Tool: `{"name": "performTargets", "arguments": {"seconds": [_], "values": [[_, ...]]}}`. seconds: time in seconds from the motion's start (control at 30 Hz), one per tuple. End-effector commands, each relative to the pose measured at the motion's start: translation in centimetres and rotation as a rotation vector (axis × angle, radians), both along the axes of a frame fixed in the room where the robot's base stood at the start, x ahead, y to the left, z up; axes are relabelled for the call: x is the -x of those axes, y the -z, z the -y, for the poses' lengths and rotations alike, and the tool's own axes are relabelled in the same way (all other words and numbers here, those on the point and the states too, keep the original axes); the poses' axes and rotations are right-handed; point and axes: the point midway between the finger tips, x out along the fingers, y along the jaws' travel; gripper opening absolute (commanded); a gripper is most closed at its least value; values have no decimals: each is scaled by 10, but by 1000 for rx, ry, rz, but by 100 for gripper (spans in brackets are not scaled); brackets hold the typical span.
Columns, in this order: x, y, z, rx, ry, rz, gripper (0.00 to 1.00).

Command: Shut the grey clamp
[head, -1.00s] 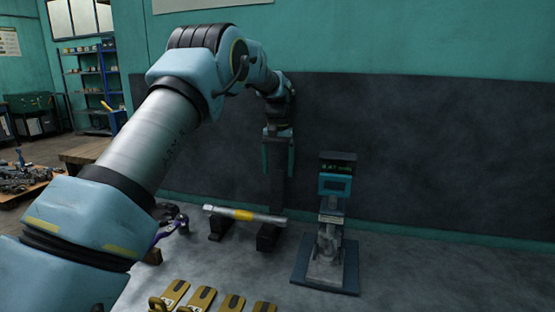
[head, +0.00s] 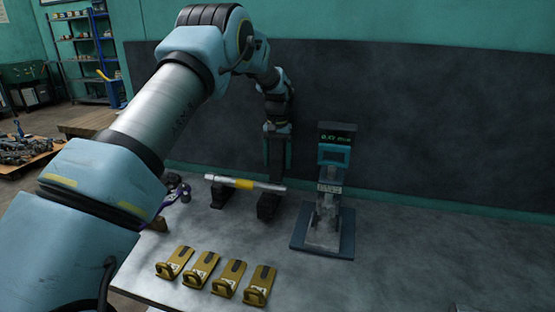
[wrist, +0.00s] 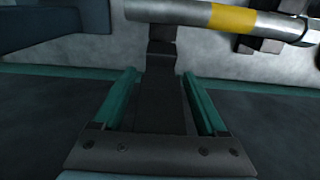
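My gripper (head: 278,163) points down near the back wall, above the right end of the bar. Its two teal fingers stand wide apart in the wrist view (wrist: 159,73), with a dark upright strip between their lines; I cannot tell whether they touch it. A grey metal fitting (head: 325,215), perhaps the grey clamp, stands upright on a dark blue base plate to the right of my gripper. A small display unit (head: 336,145) sits above it. Whether its parts are open or shut is too small to tell.
A grey bar with a yellow band (head: 244,184) rests on black supports; it also shows in the wrist view (wrist: 180,12). Several yellow brackets (head: 227,278) lie in a row at the bench's front. Purple-handled parts (head: 178,190) lie left. The bench's right side is clear.

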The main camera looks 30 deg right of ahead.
Motion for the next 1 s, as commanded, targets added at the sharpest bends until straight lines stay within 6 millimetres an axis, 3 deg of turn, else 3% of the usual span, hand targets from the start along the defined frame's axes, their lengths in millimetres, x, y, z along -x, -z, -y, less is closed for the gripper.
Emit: {"name": "performTargets", "arguments": {"seconds": [0.07,0.6,0.67,0.87,0.9,1.0], "values": [[0,0,0,0,0,0,65],[0,0,0,0,0,0,4],[0,0,0,0,0,0,0],[0,-1,0,0,0,0,0],[0,-1,0,0,0,0,51],[0,-1,0,1,0,1,60]]}}
